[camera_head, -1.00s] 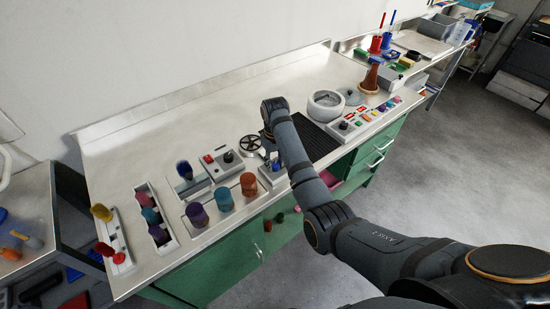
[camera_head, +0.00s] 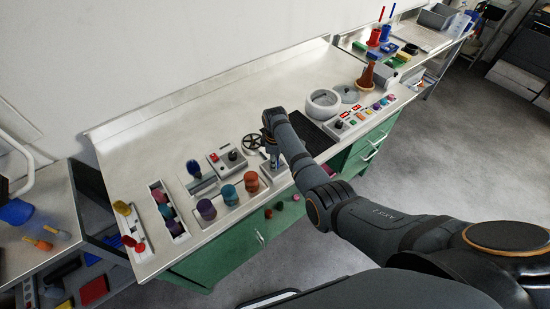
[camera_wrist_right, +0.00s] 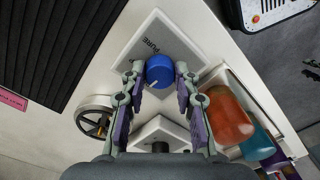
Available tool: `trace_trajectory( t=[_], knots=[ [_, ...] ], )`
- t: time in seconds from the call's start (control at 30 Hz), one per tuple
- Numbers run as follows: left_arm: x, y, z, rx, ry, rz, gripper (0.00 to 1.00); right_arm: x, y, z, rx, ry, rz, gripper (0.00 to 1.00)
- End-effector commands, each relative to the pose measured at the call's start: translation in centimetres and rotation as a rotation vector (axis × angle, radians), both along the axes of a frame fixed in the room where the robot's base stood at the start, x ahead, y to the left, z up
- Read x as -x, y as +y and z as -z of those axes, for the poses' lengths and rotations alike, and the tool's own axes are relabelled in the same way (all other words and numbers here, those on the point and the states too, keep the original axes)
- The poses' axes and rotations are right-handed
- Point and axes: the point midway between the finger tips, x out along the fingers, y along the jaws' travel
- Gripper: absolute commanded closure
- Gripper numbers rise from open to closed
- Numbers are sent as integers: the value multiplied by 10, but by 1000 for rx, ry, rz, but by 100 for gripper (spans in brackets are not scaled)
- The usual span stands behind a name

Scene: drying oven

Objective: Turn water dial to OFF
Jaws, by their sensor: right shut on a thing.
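The water dial is a blue knob (camera_wrist_right: 159,70) with a white mark, on a white block (camera_wrist_right: 172,38) lettered "PURE" in the right wrist view. The mark points to the lower left of that picture. My right gripper (camera_wrist_right: 160,76) has its two fingers on either side of the knob and is shut on it. In the head view my right gripper (camera_head: 272,160) reaches straight down at the counter's front edge. It and the arm mostly hide the dial there. My left gripper is not in view.
An orange jar (camera_wrist_right: 228,117) stands close beside the right gripper. A spoked handwheel (camera_head: 253,142) and a grey box with a black knob (camera_head: 229,158) are near it. A black ribbed mat (camera_head: 312,133) lies on the other side. The back of the counter (camera_head: 215,110) is clear.

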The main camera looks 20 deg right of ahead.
Motion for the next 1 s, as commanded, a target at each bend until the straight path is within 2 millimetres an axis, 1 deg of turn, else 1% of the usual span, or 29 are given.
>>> trace_trajectory(
  t=[0.03,0.3,0.77,0.8,0.93,1.0],
  knots=[
    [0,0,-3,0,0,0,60,1,0,-1,0,2,-19,100],
    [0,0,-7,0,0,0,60,0,0,0,0,1,-87,100],
    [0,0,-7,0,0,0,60,0,0,1,0,1,-98,100],
    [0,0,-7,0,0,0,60,0,0,1,0,1,-98,66],
    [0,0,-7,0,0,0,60,0,0,1,0,1,-97,48],
    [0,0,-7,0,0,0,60,0,0,0,0,0,-97,47]
  ],
)
